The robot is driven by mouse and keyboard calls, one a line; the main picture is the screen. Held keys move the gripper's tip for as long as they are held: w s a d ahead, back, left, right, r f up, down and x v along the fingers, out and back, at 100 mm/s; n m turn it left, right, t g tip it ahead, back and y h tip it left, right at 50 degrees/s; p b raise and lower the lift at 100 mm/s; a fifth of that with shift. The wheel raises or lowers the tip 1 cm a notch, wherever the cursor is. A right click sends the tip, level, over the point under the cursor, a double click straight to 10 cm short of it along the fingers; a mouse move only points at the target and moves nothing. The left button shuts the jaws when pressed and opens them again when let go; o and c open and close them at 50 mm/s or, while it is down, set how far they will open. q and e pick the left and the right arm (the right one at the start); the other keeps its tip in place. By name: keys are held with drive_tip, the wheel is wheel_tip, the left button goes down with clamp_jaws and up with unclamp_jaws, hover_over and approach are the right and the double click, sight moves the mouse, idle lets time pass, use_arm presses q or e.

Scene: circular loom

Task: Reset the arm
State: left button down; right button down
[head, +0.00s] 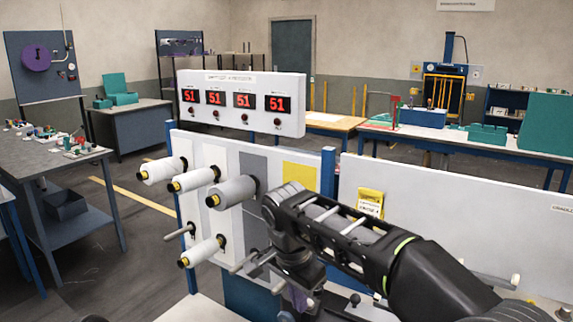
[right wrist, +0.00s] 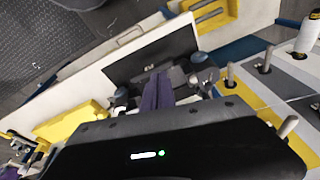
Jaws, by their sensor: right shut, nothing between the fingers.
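My right arm (head: 345,228) comes in from the lower right of the head view and bends down at the wrist in front of the panel. My right gripper (head: 300,300) hangs below the wrist, low in the picture and partly hidden by the arm. It is shut and holds nothing. In the right wrist view its dark housing with a green light fills the lower part, and narrow purple parts show beyond it. My left gripper is not in view.
A display board (head: 240,118) above reads 51 several times. Workbenches line the room.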

drive_tip(key=w+a+f+n+t+y, duration=0.2)
drive_tip(key=w+a+f+n+y, duration=0.2)
drive_tip(key=a+f+n, duration=0.4)
drive_tip(key=s+a+f+n+y, duration=0.1)
drive_tip(key=s+f, duration=0.1)
drive_tip(key=f, duration=0.6)
drive_tip(key=s+f+n+y, duration=0.1)
drive_tip(key=s+f, duration=0.2)
drive_tip(key=f, duration=0.5)
drive_tip(key=s+d+f+m+g, duration=0.1)
drive_tip(key=s+d+f, duration=0.6)
drive_tip(key=s+f, duration=0.3)
drive_tip(key=s+d+f+m+g, duration=0.1)
drive_tip(key=s+d+f, duration=0.6)
drive_tip(key=s, duration=0.9)
wheel_tip(320, 180, down, 3)
drive_tip(key=shift+f+m+g+h, duration=0.1)
drive_tip(key=shift+m+g+h, duration=0.3)
drive_tip(key=shift+g, duration=0.4)
drive_tip(key=shift+s, duration=0.1)
